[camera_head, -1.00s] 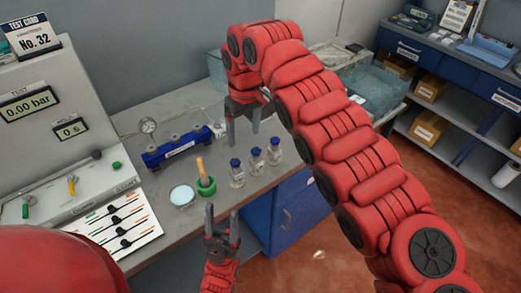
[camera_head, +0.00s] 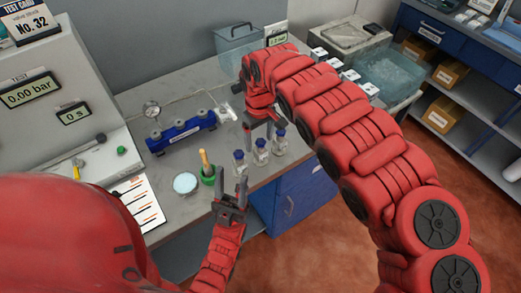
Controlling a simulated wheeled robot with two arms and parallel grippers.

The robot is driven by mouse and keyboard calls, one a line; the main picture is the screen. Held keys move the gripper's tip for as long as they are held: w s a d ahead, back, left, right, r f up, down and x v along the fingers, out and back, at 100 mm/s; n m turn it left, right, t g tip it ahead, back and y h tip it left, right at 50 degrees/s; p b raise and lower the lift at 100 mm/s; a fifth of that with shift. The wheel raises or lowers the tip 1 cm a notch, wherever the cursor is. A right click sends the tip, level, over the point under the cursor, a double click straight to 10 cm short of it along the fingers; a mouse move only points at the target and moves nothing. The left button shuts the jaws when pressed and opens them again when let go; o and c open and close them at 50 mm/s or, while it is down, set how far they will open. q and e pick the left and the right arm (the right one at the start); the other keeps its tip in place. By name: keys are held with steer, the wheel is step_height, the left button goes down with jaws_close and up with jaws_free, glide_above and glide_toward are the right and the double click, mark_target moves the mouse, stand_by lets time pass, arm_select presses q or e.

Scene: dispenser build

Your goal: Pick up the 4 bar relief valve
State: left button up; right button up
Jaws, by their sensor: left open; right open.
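I cannot pick out a 4 bar relief valve for certain; no readable label marks one. A row of small white-topped items (camera_head: 335,63) stands at the back right, partly behind my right arm, too small to identify. My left gripper (camera_head: 231,178) is open and empty, pointing up in front of the bottles and the green mortar (camera_head: 208,176).
Several blue-capped bottles (camera_head: 261,153) and a white round dish (camera_head: 185,183) stand near the bench's front edge. A clear bin (camera_head: 238,48) and a small display (camera_head: 277,36) are at the back. The test console (camera_head: 60,100) fills the left. A marked card (camera_head: 138,203) is partly hidden.

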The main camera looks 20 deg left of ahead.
mark_target(261, 150)
steer(key=shift+f, duration=0.25)
steer(key=shift+d+f+p, duration=0.1)
steer(key=shift+f+p, duration=0.45)
step_height(261, 150, down, 3)
steer(key=shift+f+p, duration=0.1)
steer(key=shift+p, duration=0.7)
steer(key=shift+d+f, duration=0.1)
steer(key=shift+f, duration=0.55)
jaws_close()
steer(key=shift+r, duration=0.1)
